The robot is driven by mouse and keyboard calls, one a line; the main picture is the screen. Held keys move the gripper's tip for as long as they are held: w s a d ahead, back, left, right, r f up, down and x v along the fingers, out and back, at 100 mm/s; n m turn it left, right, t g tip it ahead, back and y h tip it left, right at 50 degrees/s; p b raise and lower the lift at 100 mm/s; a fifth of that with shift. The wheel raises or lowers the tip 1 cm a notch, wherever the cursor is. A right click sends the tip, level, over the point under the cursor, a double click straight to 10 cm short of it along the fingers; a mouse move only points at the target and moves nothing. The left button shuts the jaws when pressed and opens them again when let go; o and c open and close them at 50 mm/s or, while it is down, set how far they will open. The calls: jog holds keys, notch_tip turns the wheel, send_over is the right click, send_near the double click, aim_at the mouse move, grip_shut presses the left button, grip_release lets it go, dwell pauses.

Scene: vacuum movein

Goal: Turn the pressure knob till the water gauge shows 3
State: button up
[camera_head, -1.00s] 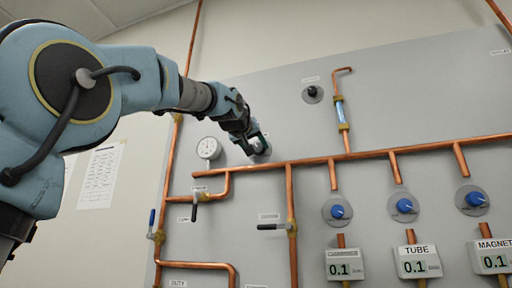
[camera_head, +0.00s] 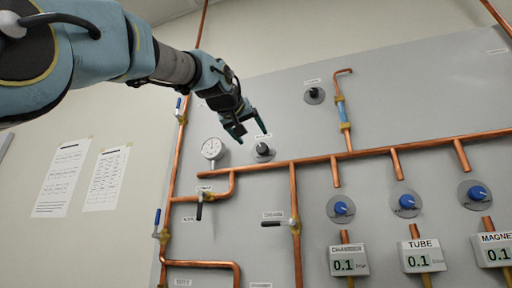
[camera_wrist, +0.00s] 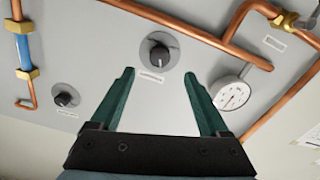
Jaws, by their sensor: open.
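A black pressure knob (camera_head: 263,150) sits on a round grey plate on the panel, just above the horizontal copper pipe. It also shows in the wrist view (camera_wrist: 159,54), ahead of and between my fingertips, with a label under it too small to read surely. The round white water gauge (camera_head: 213,149) is left of the knob; in the wrist view it (camera_wrist: 231,95) is at the right, beside my finger. Its reading is too small to tell. My gripper (camera_head: 252,135) is open and empty, its green fingers apart from the knob. The fingers also show in the wrist view (camera_wrist: 158,82).
Another black knob (camera_head: 314,94) is at the upper panel beside a blue flow tube (camera_head: 342,112). Copper pipes (camera_head: 320,159) stand out from the panel. Valve levers (camera_head: 278,223) and blue knobs (camera_head: 341,208) sit lower. The panel's upper middle is clear.

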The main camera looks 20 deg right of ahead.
jog(key=shift+v, duration=1.25)
